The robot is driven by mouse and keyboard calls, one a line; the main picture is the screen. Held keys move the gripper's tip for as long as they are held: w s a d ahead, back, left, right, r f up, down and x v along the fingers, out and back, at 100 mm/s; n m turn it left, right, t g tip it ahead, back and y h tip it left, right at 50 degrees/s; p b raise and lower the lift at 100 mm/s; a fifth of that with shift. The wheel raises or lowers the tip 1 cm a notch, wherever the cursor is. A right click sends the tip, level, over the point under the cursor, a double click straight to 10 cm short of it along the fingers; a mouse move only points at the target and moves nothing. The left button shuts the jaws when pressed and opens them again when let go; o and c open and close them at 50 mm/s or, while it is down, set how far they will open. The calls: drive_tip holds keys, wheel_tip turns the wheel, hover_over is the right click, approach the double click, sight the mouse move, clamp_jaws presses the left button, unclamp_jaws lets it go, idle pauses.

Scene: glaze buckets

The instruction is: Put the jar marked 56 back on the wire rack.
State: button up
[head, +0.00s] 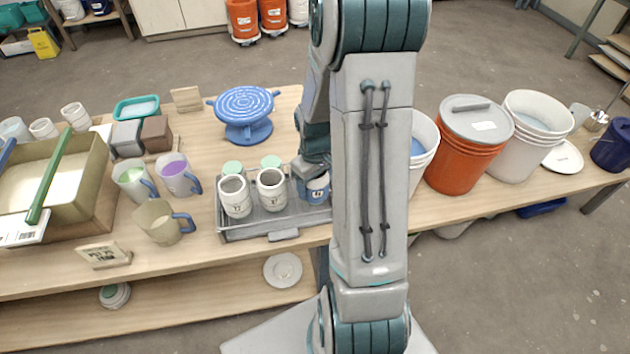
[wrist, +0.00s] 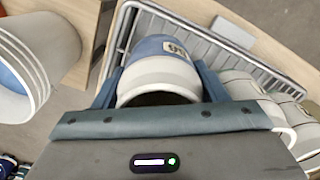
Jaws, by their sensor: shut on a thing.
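The blue-and-white jar (head: 318,191) is between the fingers of my gripper (head: 312,172), over the right end of the wire rack (head: 262,237). In the wrist view the jar (wrist: 165,70) shows its pale rim, dark mouth and a label whose digits look like 56. My gripper (wrist: 157,92) is shut on it there, one finger on each side. The rack's wires (wrist: 204,48) pass behind it. I cannot tell whether the jar's base touches the rack. Two cream jars (head: 235,197) (head: 271,190) stand on the rack to its left.
Green-topped items (head: 233,167) stand behind the cream jars.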

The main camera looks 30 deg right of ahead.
drive_tip(key=o, duration=1.3)
drive_tip(key=shift+f, duration=0.1)
wheel_tip(320, 180, up, 11)
drive_tip(key=shift+r, duration=0.2)
drive_tip(key=s+a+r+m+t, duration=0.2)
drive_tip(key=s+a+r+t, duration=0.1)
drive_tip(key=s+a+r, duration=0.6)
drive_tip(key=s+a, duration=0.3)
drive_tip(key=s, duration=0.1)
drive_tip(key=shift+r+m+t, duration=0.3)
drive_tip(key=shift+r, duration=0.05)
drive_tip(key=shift+w, duration=0.1)
